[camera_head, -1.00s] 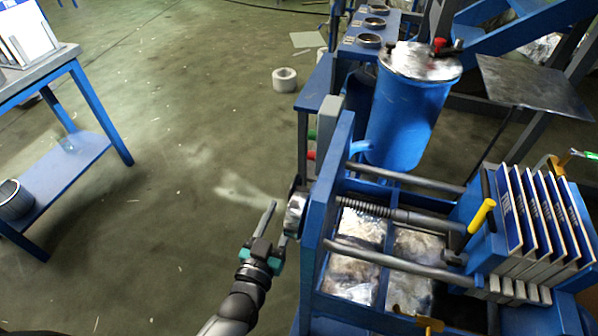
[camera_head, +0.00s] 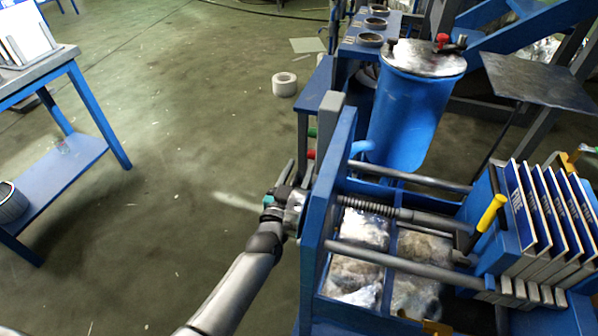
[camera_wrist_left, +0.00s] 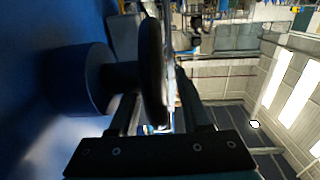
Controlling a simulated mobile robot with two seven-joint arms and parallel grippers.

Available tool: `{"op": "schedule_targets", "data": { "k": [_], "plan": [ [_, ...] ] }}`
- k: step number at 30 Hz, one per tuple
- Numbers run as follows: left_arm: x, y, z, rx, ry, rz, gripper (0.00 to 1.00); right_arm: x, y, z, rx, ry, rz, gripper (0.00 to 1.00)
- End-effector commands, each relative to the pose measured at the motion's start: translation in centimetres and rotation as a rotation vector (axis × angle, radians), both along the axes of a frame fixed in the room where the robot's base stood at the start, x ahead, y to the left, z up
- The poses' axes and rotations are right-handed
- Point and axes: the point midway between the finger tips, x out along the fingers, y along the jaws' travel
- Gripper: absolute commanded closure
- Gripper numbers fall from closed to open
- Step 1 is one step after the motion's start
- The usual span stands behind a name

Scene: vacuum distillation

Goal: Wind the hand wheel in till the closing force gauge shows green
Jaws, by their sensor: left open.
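The hand wheel (camera_head: 293,217) is a grey disc on the outer side of the press's blue end plate (camera_head: 328,200), partly hidden by my gripper. My left gripper (camera_head: 294,177) is at the wheel, open. In the left wrist view the wheel (camera_wrist_left: 152,70) shows edge-on, its dark rim between the two spread fingers (camera_wrist_left: 160,105); I cannot tell whether they touch it. A threaded spindle (camera_head: 368,207) runs from the end plate towards the plate stack (camera_head: 545,225). I cannot make out the closing force gauge or its colour. My right gripper is not in view.
A blue vessel with a metal lid (camera_head: 424,58) stands behind the press. A yellow handle (camera_head: 490,213) sticks up beside the plates. A blue table (camera_head: 95,115) stands at the left. A white roll (camera_head: 284,84) lies on the floor. The floor between table and press is clear.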

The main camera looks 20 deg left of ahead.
Motion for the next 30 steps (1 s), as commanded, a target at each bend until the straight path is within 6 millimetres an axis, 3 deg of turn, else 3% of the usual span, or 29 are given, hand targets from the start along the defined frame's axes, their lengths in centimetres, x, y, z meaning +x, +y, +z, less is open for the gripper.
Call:
{"op": "schedule_targets", "data": {
  "k": [7,19,30],
  "plan": [
    [0.04,0.00,0.03,-0.001,0.000,0.000,0.54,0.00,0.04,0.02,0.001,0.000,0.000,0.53],
    [0.02,0.00,0.03,-0.001,-0.001,0.000,0.99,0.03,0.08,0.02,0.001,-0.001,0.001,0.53],
    [0.01,0.01,0.02,-0.001,-0.001,0.001,1.00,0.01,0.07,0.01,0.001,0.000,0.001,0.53]
  ]
}}
